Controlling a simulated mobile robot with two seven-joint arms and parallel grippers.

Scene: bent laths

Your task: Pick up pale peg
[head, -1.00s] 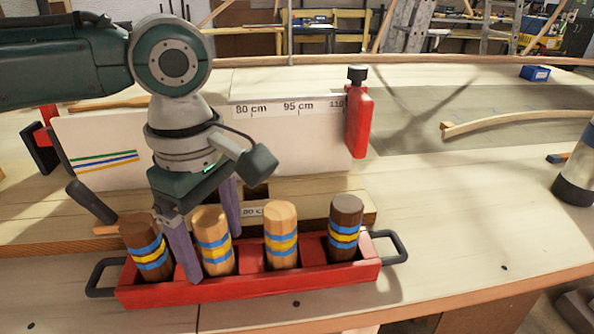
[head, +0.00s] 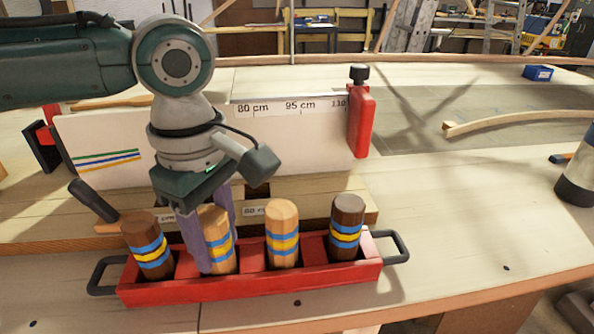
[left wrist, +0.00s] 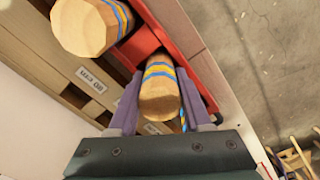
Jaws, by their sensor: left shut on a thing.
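Two pale pegs with blue and yellow bands stand in the red tray (head: 250,291), between a dark peg (head: 148,246) at the left and a dark peg (head: 346,228) at the right. My left gripper (head: 217,248) points down with its fingers on either side of the left pale peg (head: 219,240). It is shut on this peg, which still sits in the tray. The left wrist view shows the peg (left wrist: 160,92) between the fingers. The other pale peg (head: 282,233) stands free to its right. My right gripper is not in view.
A white board (head: 235,140) with centimetre marks stands behind the tray, with a red clamp (head: 360,122) at its right end. A dark-handled tool (head: 95,203) lies left, close behind the tray. The bench right of the tray is mostly clear.

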